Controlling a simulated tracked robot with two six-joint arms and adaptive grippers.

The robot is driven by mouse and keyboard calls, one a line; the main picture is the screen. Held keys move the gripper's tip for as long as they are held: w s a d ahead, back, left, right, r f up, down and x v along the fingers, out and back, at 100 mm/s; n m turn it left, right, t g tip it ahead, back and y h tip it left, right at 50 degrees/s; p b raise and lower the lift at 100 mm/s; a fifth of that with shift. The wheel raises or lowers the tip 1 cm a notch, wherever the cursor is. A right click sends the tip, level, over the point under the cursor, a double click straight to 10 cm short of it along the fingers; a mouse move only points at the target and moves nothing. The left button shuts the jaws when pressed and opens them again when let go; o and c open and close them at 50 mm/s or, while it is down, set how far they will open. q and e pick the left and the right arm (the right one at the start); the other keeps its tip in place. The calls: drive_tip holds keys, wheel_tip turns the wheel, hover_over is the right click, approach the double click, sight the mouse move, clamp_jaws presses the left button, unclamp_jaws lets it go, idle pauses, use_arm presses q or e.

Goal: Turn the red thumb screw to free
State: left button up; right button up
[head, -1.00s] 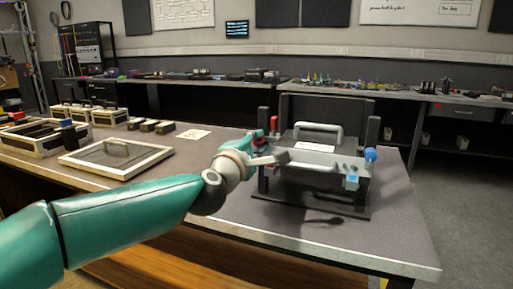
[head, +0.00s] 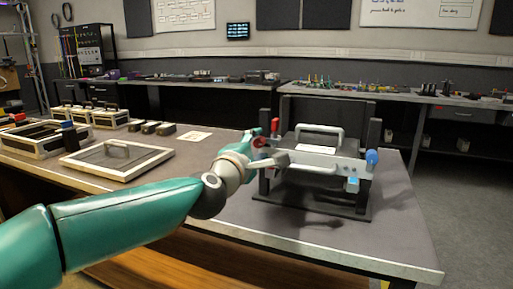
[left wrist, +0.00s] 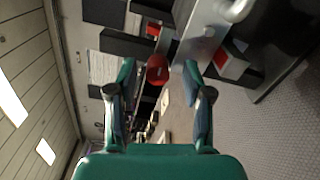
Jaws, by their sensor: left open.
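The red thumb screw (head: 260,141) is at the left side of a grey frame fixture on the workbench, partly hidden by my gripper in the head view. In the left wrist view the round red screw head (left wrist: 157,70) shows between my fingertips. My left gripper (head: 268,147) is open, with one finger on each side of the screw. In the left wrist view both fingers of the gripper (left wrist: 159,67) stand apart with gaps beside the screw; I cannot tell whether either touches it. My right gripper is out of view.
The fixture carries a silver handle (head: 320,130), a blue knob (head: 372,157) and an upright red piece (head: 275,125). A framed lid (head: 116,158) and several boxes lie on the bench at the left. The bench front right (head: 385,243) is clear.

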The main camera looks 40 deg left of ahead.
use_arm(q)
drive_tip(key=v, duration=1.1)
drive_tip(key=shift+s, duration=0.35)
drive_tip(key=shift+s+f, duration=0.1)
drive_tip(key=shift+f, duration=0.05)
